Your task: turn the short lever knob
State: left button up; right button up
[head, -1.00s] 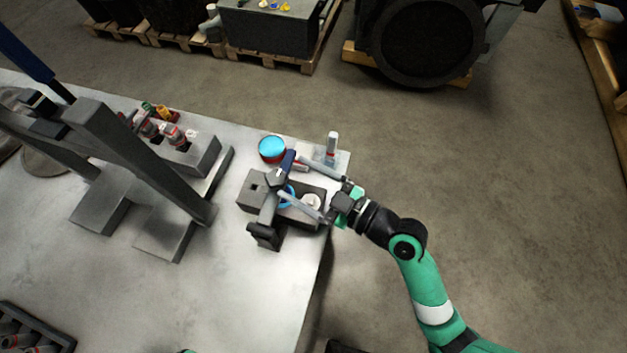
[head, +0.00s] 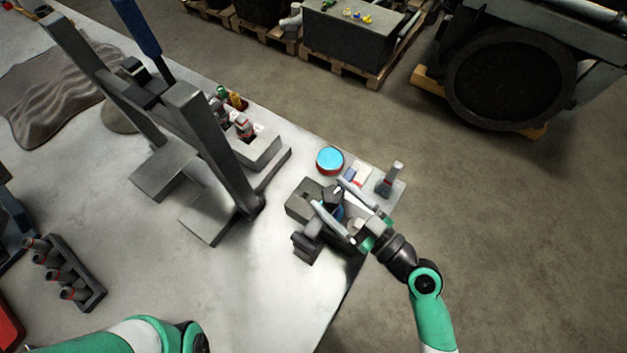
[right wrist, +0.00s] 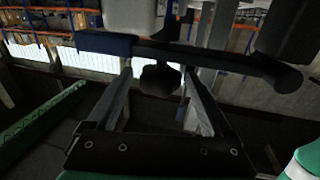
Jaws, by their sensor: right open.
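A dark grey device (head: 302,204) stands near the table's right corner. In the right wrist view a dark bar (right wrist: 200,53) with a blue left end crosses in front of my right gripper (right wrist: 158,72). A black lobed knob (right wrist: 159,80) shows below the bar, between the two fingers. I cannot tell whether it is the short lever knob. My right gripper also shows in the head view (head: 328,194), at the device, with its fingers spread apart. I see no contact with the knob. Part of the device is hidden behind the fingers. My left gripper is out of view.
A red tin with blue contents (head: 330,160) and a grey upright post (head: 391,180) stand beside the device. A tall grey press frame (head: 205,140) stands to the left. A rack of dark cylinders (head: 68,275) lies at lower left. The table's front middle is clear.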

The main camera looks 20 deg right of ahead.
jog(key=shift+w+a, duration=0.25)
jog(key=shift+w, duration=0.3)
jog(key=shift+s, duration=0.1)
jog(key=shift+d, duration=0.1)
jog(key=shift+c, duration=0.6)
grip_shut()
